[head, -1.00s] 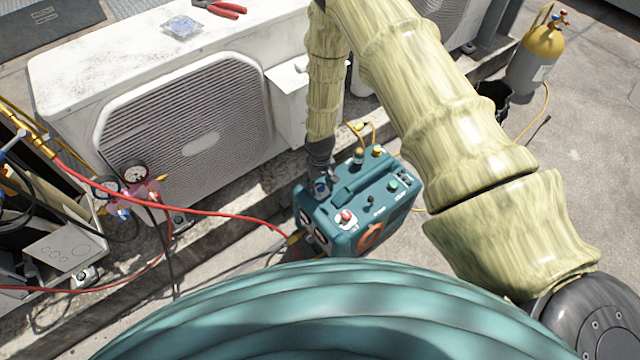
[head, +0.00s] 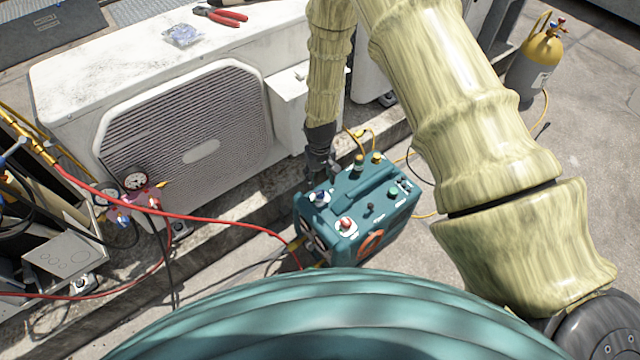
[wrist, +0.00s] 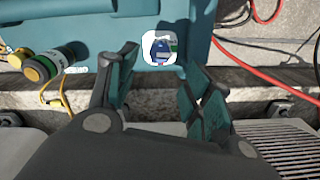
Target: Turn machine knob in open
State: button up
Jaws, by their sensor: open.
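The teal machine (head: 372,212) stands on the rooftop floor in the head view, in front of the white condenser. On its top are a blue knob (head: 319,198) and a red knob (head: 345,224), each on a white round plate. In the wrist view the blue knob (wrist: 160,50) sits on its white plate, ahead of and between the fingers. My gripper (wrist: 163,70) is open and empty, with its teal-padded fingers spread. In the head view my gripper (head: 318,168) points down just behind the blue knob; contact cannot be told.
Fittings with yellow hoses (head: 360,160) rise at the machine's back edge. The white condenser (head: 190,130) stands close behind my gripper.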

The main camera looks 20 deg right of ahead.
jog(key=shift+r, duration=1.85)
jog(key=shift+s+f, duration=0.1)
jog(key=s+f, duration=0.2)
jog(key=s, duration=0.5)
jog(key=s+d+f, duration=0.1)
jog(key=s+f, duration=0.2)
jog(key=s, duration=0.3)
jog(key=s+f, duration=0.3)
jog(key=s, duration=0.4)
jog(key=shift+s+d, duration=0.25)
jog(key=shift+s, duration=0.1)
jog(key=s+d+r, duration=0.1)
jog(key=s+r, duration=0.1)
jog(key=s, duration=1.4)
notch_tip(320, 180, up, 16)
jog(key=p, duration=1.7)
jog(key=shift+w+d+r+m, duration=0.2)
jog(key=shift+m, duration=0.2)
